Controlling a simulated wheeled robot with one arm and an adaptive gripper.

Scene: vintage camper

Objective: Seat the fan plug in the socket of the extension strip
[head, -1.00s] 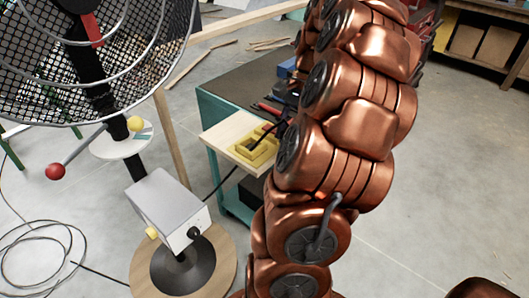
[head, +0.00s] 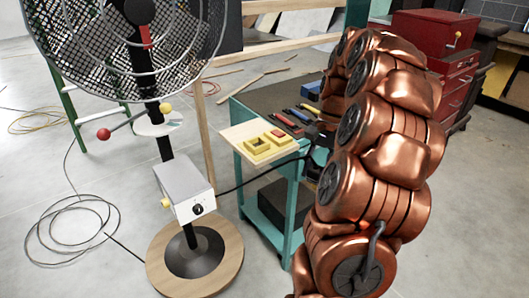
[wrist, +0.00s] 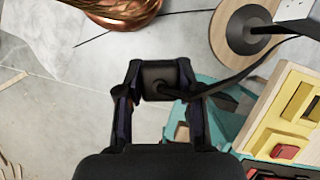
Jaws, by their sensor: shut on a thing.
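The yellow extension strip (head: 258,147) lies on a pale wooden board (head: 240,134) in the head view, with a red part at its right end. In the wrist view the strip (wrist: 265,136) is at the right edge, partly cut off, with dark recesses and a red part. My gripper (wrist: 158,92) is shut on the black fan plug (wrist: 157,75), left of the strip and apart from it in the picture. A black cable runs from the plug toward the upper right. In the head view my arm mostly hides the gripper, and I cannot make out the plug.
The fan (head: 180,190) stands on a round wooden base at the left. A teal cart (head: 247,172) carries the board, with tools (head: 290,120) behind the strip. A red tool chest (head: 432,45) stands at the back right. Loose cable lies on the floor.

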